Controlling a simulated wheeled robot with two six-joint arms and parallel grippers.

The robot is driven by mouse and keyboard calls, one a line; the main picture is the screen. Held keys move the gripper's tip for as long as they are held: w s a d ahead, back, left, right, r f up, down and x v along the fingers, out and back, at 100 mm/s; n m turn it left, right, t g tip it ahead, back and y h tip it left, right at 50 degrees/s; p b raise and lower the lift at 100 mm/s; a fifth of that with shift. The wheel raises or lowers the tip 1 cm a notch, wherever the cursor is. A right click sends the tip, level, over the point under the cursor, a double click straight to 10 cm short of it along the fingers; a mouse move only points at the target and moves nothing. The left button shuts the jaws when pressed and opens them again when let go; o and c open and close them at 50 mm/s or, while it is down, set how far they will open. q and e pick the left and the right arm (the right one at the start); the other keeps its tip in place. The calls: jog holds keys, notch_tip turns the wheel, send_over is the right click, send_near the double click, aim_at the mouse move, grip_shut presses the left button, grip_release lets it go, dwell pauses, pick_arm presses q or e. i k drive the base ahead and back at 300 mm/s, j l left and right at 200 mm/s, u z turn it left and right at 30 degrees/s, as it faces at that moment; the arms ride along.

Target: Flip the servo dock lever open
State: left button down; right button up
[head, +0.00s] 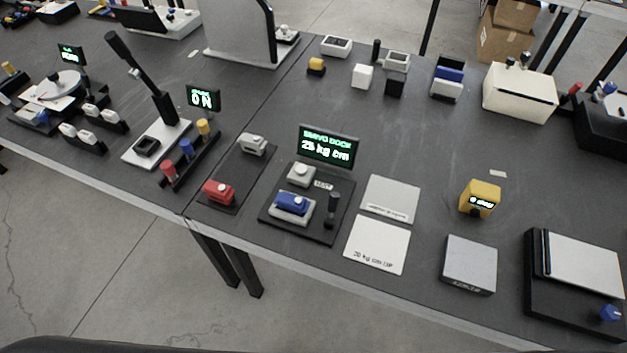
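The servo dock (325,234) is a black plate near the front edge of the table, in the middle of the head view. Its display (327,147) stands at the back and reads "SERVO DOCK" and a green "kg cm" value. A blue servo (292,203) sits in a light holder on the plate's front left. A grey-white block (301,175) with a round top is behind it. A short black lever (332,207) stands roughly upright on the plate's right side, beside the blue servo. Neither of my grippers is in view.
A red servo (218,192) and a grey one (253,144) are on a pad to the left. Two flat cards (391,198) (377,244) lie close on the right. A yellow meter (480,198) and a grey block (469,264) stand further right. A tall lever device (157,140) stands left.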

aim_at(332, 206)
jog(key=k+l+u, duration=0.45)
jog(key=k, duration=0.35)
